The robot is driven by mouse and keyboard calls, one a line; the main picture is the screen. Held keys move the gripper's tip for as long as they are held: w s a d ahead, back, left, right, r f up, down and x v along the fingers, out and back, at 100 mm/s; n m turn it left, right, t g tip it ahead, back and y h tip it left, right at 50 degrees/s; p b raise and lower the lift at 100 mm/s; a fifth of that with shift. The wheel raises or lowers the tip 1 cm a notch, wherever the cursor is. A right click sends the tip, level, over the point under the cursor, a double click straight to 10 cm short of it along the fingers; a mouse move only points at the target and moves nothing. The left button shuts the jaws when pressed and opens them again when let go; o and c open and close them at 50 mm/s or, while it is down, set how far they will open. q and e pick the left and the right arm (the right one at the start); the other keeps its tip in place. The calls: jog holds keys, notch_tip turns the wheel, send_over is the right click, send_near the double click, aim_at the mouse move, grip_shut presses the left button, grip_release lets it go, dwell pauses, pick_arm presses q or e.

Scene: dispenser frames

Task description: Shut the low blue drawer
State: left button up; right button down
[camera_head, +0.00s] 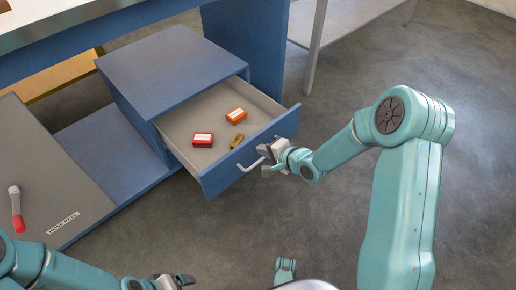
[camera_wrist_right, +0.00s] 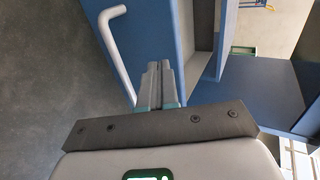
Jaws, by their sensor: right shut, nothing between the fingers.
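The low blue drawer (camera_head: 250,155) stands open, pulled out from its blue cabinet (camera_head: 172,68). A pale bar handle (camera_head: 249,166) is on its front and also shows in the right wrist view (camera_wrist_right: 118,50).
A grey panel with a label (camera_head: 62,223) lies at the left, with a red-tipped clear tube (camera_head: 16,208) on it. A blue desk leg (camera_head: 262,45) stands behind the cabinet. The floor (camera_head: 330,215) in front of the drawer is otherwise clear.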

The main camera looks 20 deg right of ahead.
jog(key=shift+w+a+r+b, duration=0.1)
jog(key=shift+w+a+b, duration=0.15)
jog(key=shift+w, duration=0.45)
jog(key=shift+w+a+b, duration=0.1)
jog(key=shift+w+a, duration=0.15)
jog(key=shift+w, duration=0.4)
pick_arm(q)
jog(key=shift+w+a+f, duration=0.1)
jog(key=shift+w+f, duration=0.3)
jog(key=shift+f, duration=0.15)
